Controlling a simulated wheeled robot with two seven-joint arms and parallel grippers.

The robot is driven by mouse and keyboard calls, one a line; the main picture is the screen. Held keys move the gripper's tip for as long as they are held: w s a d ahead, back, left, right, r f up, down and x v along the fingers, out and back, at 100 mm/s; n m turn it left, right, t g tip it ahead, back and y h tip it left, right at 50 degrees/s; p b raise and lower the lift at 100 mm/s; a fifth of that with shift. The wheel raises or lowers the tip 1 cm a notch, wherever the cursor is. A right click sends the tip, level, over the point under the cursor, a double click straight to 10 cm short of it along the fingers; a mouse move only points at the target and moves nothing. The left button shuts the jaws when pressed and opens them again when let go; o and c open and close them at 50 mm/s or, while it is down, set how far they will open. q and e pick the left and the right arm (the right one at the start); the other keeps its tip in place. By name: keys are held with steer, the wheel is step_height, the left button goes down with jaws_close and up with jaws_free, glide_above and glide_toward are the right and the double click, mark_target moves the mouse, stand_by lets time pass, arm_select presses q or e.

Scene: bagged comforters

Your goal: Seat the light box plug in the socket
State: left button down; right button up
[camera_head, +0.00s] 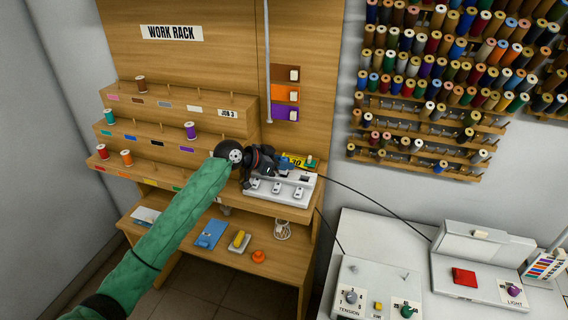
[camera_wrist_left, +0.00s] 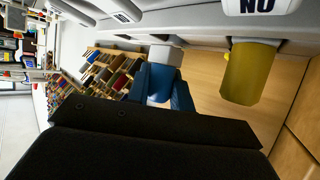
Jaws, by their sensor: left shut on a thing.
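My left gripper (camera_head: 280,165), black with blue at its tip, is at the back edge of the white socket strip (camera_head: 296,198). It is shut on the pale plug (camera_wrist_left: 164,58), which shows between blue parts in the left wrist view and sits close against the strip. I cannot tell whether the plug is fully in. A yellow cylinder (camera_wrist_left: 252,72) stands at the strip beside it. The light box (camera_head: 470,248) is at the right, and a black cable runs from it toward the strip. My right gripper is not in view.
The strip rests on the wooden work rack (camera_head: 190,62), with thread spools (camera_head: 190,130) on its steps. On the lower shelf are a blue item (camera_head: 211,234) and an orange knob (camera_head: 258,256). The tension box (camera_head: 368,290) stands front right.

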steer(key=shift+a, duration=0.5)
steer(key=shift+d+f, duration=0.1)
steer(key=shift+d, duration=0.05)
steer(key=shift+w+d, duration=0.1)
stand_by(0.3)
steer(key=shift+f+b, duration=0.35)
steer(key=shift+b, duration=0.1)
stand_by(0.4)
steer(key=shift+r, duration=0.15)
stand_by(0.5)
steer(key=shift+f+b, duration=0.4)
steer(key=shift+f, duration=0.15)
stand_by(4.9)
